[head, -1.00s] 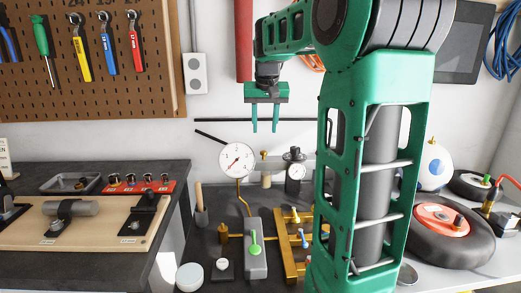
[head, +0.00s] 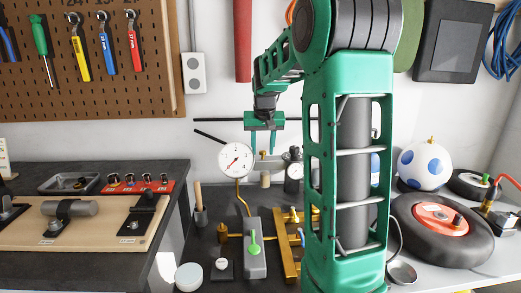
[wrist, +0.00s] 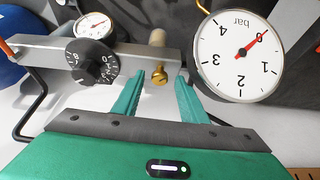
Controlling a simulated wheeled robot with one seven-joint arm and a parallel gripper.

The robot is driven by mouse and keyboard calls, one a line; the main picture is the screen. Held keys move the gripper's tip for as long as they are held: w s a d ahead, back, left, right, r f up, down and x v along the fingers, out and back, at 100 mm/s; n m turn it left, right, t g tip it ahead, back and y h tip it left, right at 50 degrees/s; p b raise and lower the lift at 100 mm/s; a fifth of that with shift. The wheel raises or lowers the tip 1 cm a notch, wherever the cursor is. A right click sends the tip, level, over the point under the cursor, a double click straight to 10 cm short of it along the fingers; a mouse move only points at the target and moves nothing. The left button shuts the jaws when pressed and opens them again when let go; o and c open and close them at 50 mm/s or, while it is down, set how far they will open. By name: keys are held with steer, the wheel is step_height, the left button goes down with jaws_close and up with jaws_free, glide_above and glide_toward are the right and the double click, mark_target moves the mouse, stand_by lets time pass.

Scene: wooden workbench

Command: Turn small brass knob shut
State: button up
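The small brass knob (wrist: 159,75) sticks out of a grey bar (wrist: 45,52) in the wrist view, with a slot-like dark mark on its face. In the head view the knob (head: 262,154) is small and lies between the fingertips. My gripper (wrist: 158,80) is open and empty, with one green finger on each side of the knob. A gap shows on both sides, and I see no contact. The gripper (head: 262,149) points down in the head view. How far the fingertips reach along the knob is hard to tell.
A large white bar gauge (wrist: 238,55) stands close to the right finger in the wrist view. A black numbered dial (wrist: 91,62) and a small gauge (wrist: 94,25) are on the left. In the head view, a grey block with a green lever (head: 254,243) stands in front.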

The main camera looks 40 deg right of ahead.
jaws_close()
steer(key=shift+n, duration=0.3)
steer(key=n, duration=0.2)
steer(key=n+y, duration=0.1)
steer(key=n, duration=0.1)
steer(key=shift+d+t+y, duration=0.15)
steer(key=shift+t+y, duration=0.15)
steer(key=shift+t, duration=0.1)
steer(key=shift+d+n+y, duration=0.15)
steer(key=shift+n+y, duration=0.75)
steer(key=shift+n, duration=1.5)
